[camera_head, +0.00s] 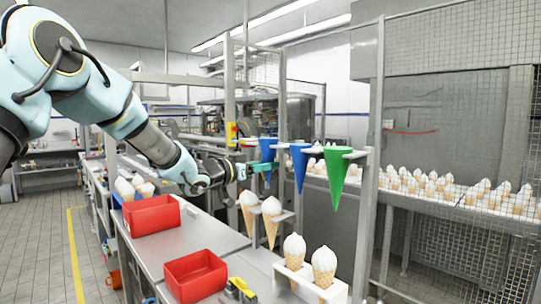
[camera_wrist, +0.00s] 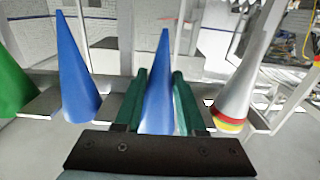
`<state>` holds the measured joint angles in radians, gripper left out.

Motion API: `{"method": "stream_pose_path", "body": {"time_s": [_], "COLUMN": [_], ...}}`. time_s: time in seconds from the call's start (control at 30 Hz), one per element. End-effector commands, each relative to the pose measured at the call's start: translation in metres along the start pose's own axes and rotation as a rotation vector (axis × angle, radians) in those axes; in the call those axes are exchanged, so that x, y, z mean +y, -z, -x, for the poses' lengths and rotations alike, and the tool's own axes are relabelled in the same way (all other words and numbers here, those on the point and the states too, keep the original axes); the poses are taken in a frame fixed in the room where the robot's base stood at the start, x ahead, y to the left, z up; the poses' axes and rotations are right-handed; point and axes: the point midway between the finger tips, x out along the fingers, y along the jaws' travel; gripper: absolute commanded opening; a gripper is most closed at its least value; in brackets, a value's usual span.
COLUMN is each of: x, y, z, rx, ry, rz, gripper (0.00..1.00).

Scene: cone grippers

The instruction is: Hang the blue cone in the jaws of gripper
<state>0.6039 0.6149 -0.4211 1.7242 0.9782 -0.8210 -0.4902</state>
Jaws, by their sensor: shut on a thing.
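My gripper (camera_head: 262,166) has teal fingers and is shut on a blue cone (camera_head: 268,152) at the left end of the row of hanging cones. In the wrist view the same cone (camera_wrist: 157,85) stands between the two fingers (camera_wrist: 157,100). It is in line with the white holder jaws (camera_head: 281,146); I cannot tell whether they touch it. A second blue cone (camera_head: 299,165) hangs point down just to the right, and shows at the left in the wrist view (camera_wrist: 75,75). A green cone (camera_head: 337,175) hangs at the right end, by a white holder (camera_head: 355,153).
Ice-cream cones (camera_head: 270,222) stand in holders below the row, and others (camera_head: 323,265) at the front. Two red bins (camera_head: 151,215) (camera_head: 196,277) sit on the metal counter (camera_head: 217,236). A metal post (camera_head: 371,190) and mesh fence stand right. A grey cone-like shape (camera_wrist: 240,70) is at the wrist view's right.

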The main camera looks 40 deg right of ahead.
Motion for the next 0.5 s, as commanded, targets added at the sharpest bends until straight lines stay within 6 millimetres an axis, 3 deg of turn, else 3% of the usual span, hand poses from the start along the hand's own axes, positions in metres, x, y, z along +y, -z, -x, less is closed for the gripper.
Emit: {"method": "stream_pose_path", "body": {"time_s": [0.5], "x": [0.000], "y": [0.000], "z": [0.025], "rx": [0.000], "ry": [0.001], "rz": [-0.001], "gripper": [0.00]}}
